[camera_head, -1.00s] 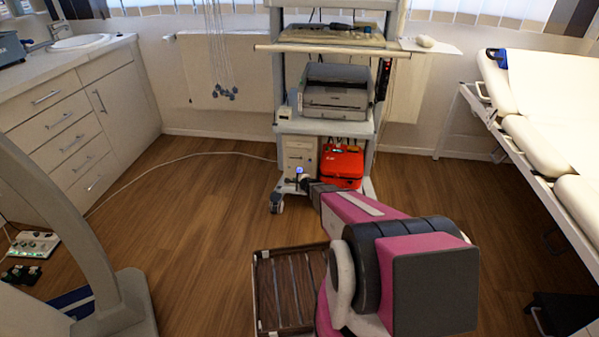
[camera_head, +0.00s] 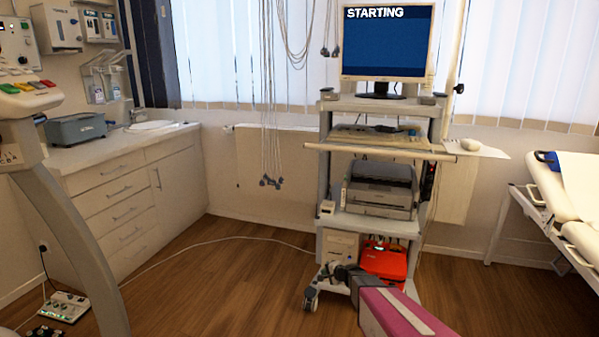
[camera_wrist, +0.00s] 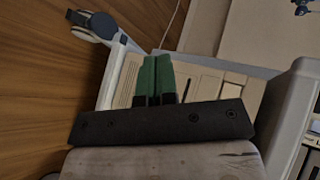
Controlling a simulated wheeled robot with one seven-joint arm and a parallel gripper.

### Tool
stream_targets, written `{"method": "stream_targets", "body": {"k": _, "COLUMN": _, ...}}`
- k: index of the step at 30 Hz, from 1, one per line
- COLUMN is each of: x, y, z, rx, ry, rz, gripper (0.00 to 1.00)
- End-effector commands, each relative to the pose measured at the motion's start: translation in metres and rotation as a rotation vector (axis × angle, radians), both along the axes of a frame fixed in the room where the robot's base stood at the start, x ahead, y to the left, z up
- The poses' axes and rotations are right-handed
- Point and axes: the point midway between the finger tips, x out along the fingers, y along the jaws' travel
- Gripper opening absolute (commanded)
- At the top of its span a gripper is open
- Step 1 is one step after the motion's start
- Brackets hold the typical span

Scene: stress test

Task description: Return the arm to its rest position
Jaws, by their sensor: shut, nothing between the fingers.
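My arm's pink link (camera_head: 398,314) enters at the bottom of the head view and reaches toward the equipment cart. My gripper (camera_head: 333,272) is at its far end, small and dark, in front of the cart's lowest shelf. In the wrist view my gripper (camera_wrist: 157,78) shows two green fingertips side by side, closed together with nothing between them. Behind the fingers is a beige computer case (camera_wrist: 205,82), also in the head view (camera_head: 341,246). I cannot tell whether the fingers touch it.
The cart holds a printer (camera_head: 380,188), a monitor (camera_head: 387,40) reading "STARTING", and a red case (camera_head: 384,262). A cart caster (camera_head: 311,298) is close to my gripper. An examination bed (camera_head: 575,215) is at right, a drawer counter (camera_head: 115,200) at left. Open wooden floor (camera_head: 230,285) lies between.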

Motion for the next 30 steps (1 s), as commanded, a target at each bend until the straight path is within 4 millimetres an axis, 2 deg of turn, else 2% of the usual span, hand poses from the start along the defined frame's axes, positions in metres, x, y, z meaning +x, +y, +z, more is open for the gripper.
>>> {"method": "stream_targets", "body": {"k": 1, "x": -0.022, "y": 0.007, "z": 0.021, "rx": -0.046, "ry": -0.001, "rz": 0.069, "gripper": 0.0}}
{"method": "stream_targets", "body": {"k": 8, "x": -0.105, "y": 0.019, "z": 0.073, "rx": -0.304, "ry": 0.057, "rz": 0.391, "gripper": 0.0}}
{"method": "stream_targets", "body": {"k": 13, "x": -0.17, "y": 0.007, "z": 0.104, "rx": -0.52, "ry": 0.147, "rz": 0.588, "gripper": 0.0}}
{"method": "stream_targets", "body": {"k": 18, "x": -0.231, "y": -0.021, "z": 0.134, "rx": -0.748, "ry": 0.266, "rz": 0.732, "gripper": 0.0}}
{"method": "stream_targets", "body": {"k": 21, "x": -0.257, "y": -0.038, "z": 0.15, "rx": -0.859, "ry": 0.334, "rz": 0.78, "gripper": 0.0}}
{"method": "stream_targets", "body": {"k": 24, "x": -0.274, "y": -0.052, "z": 0.161, "rx": -0.942, "ry": 0.384, "rz": 0.808, "gripper": 0.0}}
{"method": "stream_targets", "body": {"k": 30, "x": -0.284, "y": -0.062, "z": 0.169, "rx": -1.005, "ry": 0.426, "rz": 0.824, "gripper": 0.0}}
